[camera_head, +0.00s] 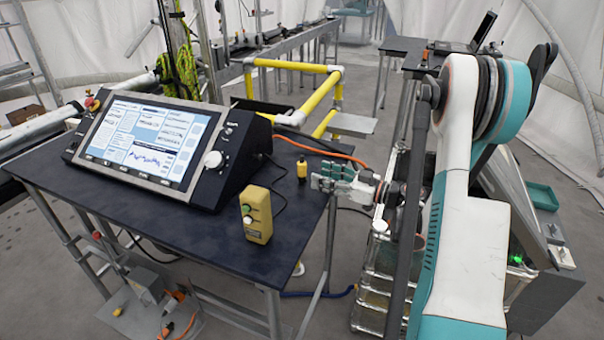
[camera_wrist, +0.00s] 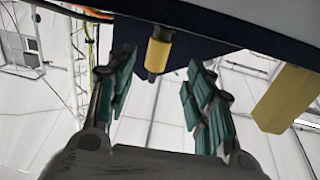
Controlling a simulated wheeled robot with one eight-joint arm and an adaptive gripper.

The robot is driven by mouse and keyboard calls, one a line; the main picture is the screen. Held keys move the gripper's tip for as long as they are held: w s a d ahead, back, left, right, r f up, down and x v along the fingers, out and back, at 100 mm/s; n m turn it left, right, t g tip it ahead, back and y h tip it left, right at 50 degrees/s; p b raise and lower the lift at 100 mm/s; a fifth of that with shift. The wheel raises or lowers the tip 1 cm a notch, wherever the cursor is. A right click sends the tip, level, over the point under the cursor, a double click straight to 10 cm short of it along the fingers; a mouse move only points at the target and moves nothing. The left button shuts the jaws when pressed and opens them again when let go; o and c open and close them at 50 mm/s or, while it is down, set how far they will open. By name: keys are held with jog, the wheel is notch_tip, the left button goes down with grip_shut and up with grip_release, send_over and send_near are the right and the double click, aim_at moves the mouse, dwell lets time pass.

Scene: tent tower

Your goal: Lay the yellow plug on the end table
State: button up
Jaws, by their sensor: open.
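The yellow plug (camera_head: 302,170) is a small yellow piece with a dark top. It stands upright near the right edge of a dark table (camera_head: 215,232). In the wrist view the plug (camera_wrist: 158,50) shows beyond and between the fingertips, against the dark tabletop. My gripper (camera_head: 318,183) is open and empty at that table's right edge, just right of the plug. Its teal-padded fingers (camera_wrist: 161,75) point toward the plug, with a gap on both sides. Another dark table (camera_head: 405,46) stands at the back right; I cannot tell which table is the end table.
A yellow button box (camera_head: 257,215) stands on the near table, left of my gripper; it also shows in the wrist view (camera_wrist: 287,98). A large console (camera_head: 150,145) fills the table's back left. An orange cable (camera_head: 320,151) and a dark cable run near the plug. A yellow pipe frame (camera_head: 318,95) stands behind.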

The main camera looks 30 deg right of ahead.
aim_at(302, 168)
jog(key=b+x, duration=0.2)
jog(key=x, duration=0.6)
jog(key=shift+w+d+r, duration=0.1)
jog(key=shift+d+r, duration=0.05)
grip_shut()
